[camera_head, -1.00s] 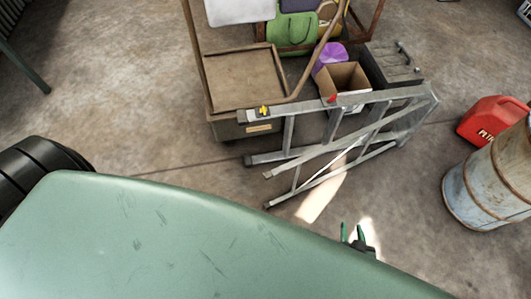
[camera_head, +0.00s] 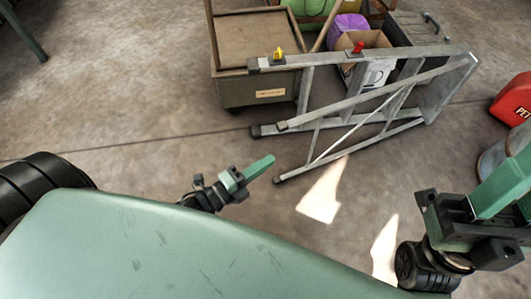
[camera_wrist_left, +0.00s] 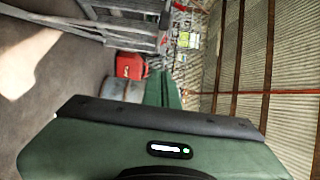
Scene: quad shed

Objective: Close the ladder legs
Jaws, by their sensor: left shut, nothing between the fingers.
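The grey metal stepladder (camera_head: 385,92) lies on its side on the floor, its top end to the right. Its two leg frames spread apart toward the left, with dark feet at the ends. Part of it also shows at the top left of the left wrist view (camera_wrist_left: 120,28). My left gripper (camera_head: 268,162) is shut and empty, just left of the lowest ladder foot and apart from it. Its green fingers also show in the left wrist view (camera_wrist_left: 163,80). My right gripper (camera_head: 505,185) is at the right edge, below the ladder; its fingertips are partly cut off.
A brown cart (camera_head: 238,90) stands behind the ladder's left end. A cardboard box (camera_head: 375,40) and a dark case (camera_head: 412,30) are behind the ladder. A red petrol can (camera_head: 512,98) and a barrel (camera_head: 490,160) stand at the right. Floor left of the ladder is clear.

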